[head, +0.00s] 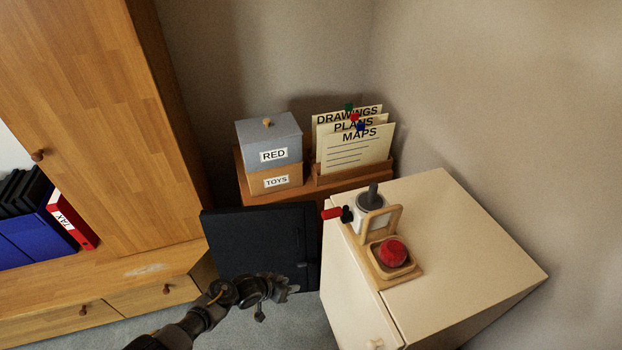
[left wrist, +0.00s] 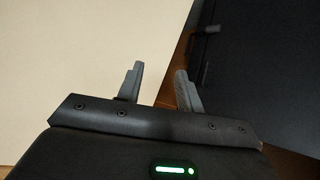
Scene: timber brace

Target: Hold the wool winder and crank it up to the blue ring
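The wool winder (head: 370,205) stands upright on top of the cream cabinet. It has a wooden base and frame, a whitish body, a dark spindle and a red crank handle (head: 332,213) on its left side. A red ball (head: 393,252) sits in the wooden tray at its front. I cannot make out a blue ring on it at this size. My left gripper (head: 287,287) is below and left of the winder, apart from it, beside the cabinet. In the left wrist view its two fingers (left wrist: 160,88) stand apart with nothing between them. My right gripper is not in view.
The cream cabinet (head: 470,240) has free top to the right of the winder. A black panel (head: 258,245) stands left of it. Behind are a grey box (head: 270,130) and a file holder (head: 355,175) on a low wooden unit. A wooden wardrobe (head: 100,110) is at left.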

